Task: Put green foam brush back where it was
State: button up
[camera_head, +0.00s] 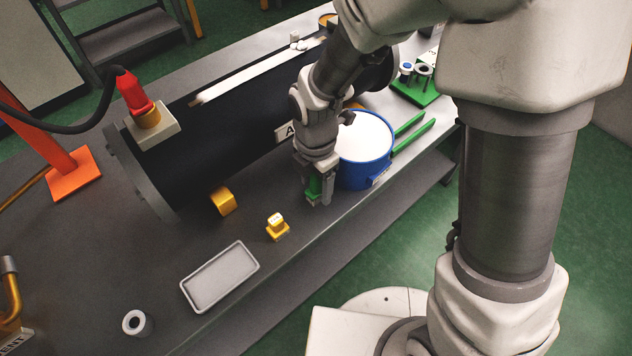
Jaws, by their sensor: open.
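My gripper (318,196) points down at the table's front edge, just left of a blue pot (366,170) with a white top. A small green piece (313,187) shows between its fingers. It may be part of the green foam brush, but most of it is hidden, and I cannot tell whether the fingers touch it. The jaws are open. Two long green handles (412,132) stick out to the right of the pot; what they belong to is hidden.
A large black flanged cylinder (235,125) lies along the table, with a white strip on top. In front are a yellow block (223,201), a small yellow piece (277,227), a grey tray (220,277) and a grey ring (136,322). A green holder (415,92) stands behind the pot.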

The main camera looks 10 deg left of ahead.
notch_tip(320, 180, up, 12)
jog(key=shift+r+p, duration=0.25)
jog(key=shift+p, duration=0.8)
jog(key=s+d+r+m+t, duration=0.2)
jog(key=s+d+r+m, duration=0.2)
jog(key=d+r+m, duration=0.3)
jog(key=s+d+r+m+t, duration=0.3)
jog(key=d+r+m, duration=0.3)
jog(key=d+m, duration=0.7)
jog(key=s+m, duration=0.1)
jog(key=m, duration=0.7)
jog(key=shift+r+t, duration=0.3)
jog(key=shift+r, duration=0.1)
